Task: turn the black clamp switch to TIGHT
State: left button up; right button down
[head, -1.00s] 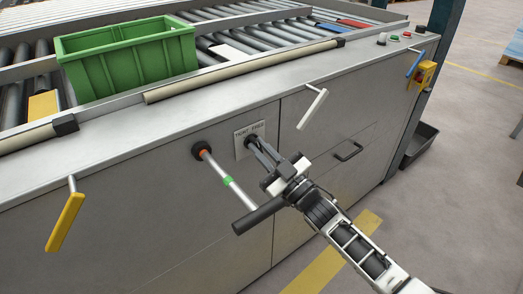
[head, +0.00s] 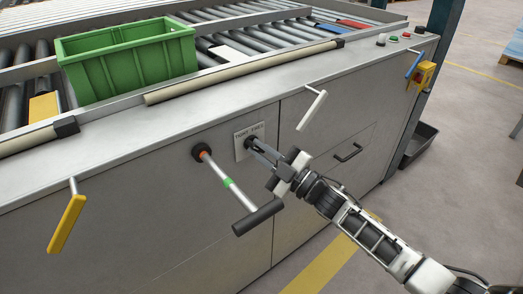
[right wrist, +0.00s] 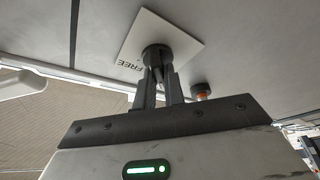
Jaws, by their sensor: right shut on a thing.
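The black clamp switch (head: 249,142) is a small round knob on a pale label plate (head: 241,132) on the grey front panel. The plate reads TIGHT on the left and FREE on the right in the head view. My right gripper (head: 254,147) is shut on the switch, its two fingers reaching in from the lower right. In the right wrist view, the fingers (right wrist: 158,82) close on the dark knob (right wrist: 156,56), and FREE shows beside it. The knob's pointing direction is hidden by the fingers. My left gripper is not in view.
A crank lever with an orange collar, green band and black grip (head: 258,217) juts out just left of my right gripper. A white lever (head: 312,109) is up right, a yellow lever (head: 66,222) far left. A green crate (head: 128,62) stands on the rollers.

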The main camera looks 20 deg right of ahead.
jog(key=c, duration=1.5)
grip_release()
pick_arm(q)
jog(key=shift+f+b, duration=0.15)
jog(key=shift+b, duration=0.4)
pick_arm(e)
jog(key=v, duration=1.6)
jog(key=shift+d+r, duration=0.1)
pick_arm(q)
jog(key=p, duration=0.2)
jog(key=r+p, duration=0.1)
jog(key=p, duration=0.1)
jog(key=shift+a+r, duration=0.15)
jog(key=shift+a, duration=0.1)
pick_arm(e)
jog(key=s+a+f+m+g+h, duration=0.2)
jog(key=s+a+m+h, duration=0.1)
jog(key=s+m, duration=0.1)
jog(key=s+a+f+m+g+h, duration=0.2)
jog(key=s+a+f+m+h, duration=0.1)
jog(key=m, duration=0.3)
jog(key=s+a+f+m+g+h, duration=0.2)
jog(key=s+a+m+h, duration=0.1)
jog(key=s+a+m, duration=0.1)
jog(key=shift+s+a+f+m+g, duration=0.35)
jog(key=shift+s+a+m, duration=0.1)
jog(key=shift+a, duration=0.2)
